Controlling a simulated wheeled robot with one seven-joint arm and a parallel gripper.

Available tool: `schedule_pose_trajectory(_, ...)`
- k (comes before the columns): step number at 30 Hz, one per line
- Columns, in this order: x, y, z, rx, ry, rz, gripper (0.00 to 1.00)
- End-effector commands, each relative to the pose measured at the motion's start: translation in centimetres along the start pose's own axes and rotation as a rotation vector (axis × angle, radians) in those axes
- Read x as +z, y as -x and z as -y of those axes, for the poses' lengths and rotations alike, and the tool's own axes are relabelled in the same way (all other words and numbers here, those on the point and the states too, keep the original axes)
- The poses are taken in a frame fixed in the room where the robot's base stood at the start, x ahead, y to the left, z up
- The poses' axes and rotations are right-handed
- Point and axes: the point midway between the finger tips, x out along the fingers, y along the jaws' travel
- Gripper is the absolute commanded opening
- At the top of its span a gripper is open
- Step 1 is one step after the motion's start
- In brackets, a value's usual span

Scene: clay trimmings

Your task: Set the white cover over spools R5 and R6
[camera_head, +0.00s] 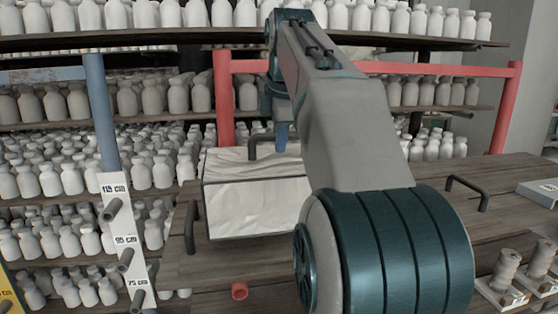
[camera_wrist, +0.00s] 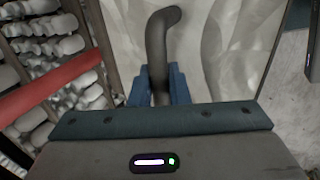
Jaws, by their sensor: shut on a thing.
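The white cover (camera_head: 255,200) is a box with a creased, pale top and front, at the middle left over the wooden table in the head view; its pale surface also fills the top of the wrist view (camera_wrist: 225,50). My gripper (camera_head: 283,148) is at its top, partly hidden by my arm. In the wrist view my blue fingers (camera_wrist: 161,88) are shut on the cover's dark handle (camera_wrist: 157,45). I cannot tell whether the cover touches the table. Wound spools (camera_head: 507,268) stand on pale bases at the right edge; I cannot read which are R5 and R6.
The wooden table (camera_head: 430,230) has dark handles at its left (camera_head: 190,228) and right (camera_head: 468,188). Shelves of white bottles (camera_head: 60,180) and a red frame (camera_head: 225,100) stand behind. A white height post (camera_head: 125,235) with pegs is at left.

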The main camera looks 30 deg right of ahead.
Motion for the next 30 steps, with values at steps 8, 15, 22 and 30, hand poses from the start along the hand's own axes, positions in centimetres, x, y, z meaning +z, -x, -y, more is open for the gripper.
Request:
schedule_pose_trajectory(8,-0.5,-2.0,1.0,-0.001,0.000,0.000,0.00)
schedule_pose_trajectory(15,-0.5,-3.8,1.8,0.001,0.001,0.000,0.00)
schedule_pose_trajectory(22,-0.5,-3.8,1.8,0.001,0.001,0.000,0.00)
schedule_pose_trajectory(30,-0.5,-4.0,1.9,0.000,0.001,0.000,0.37)
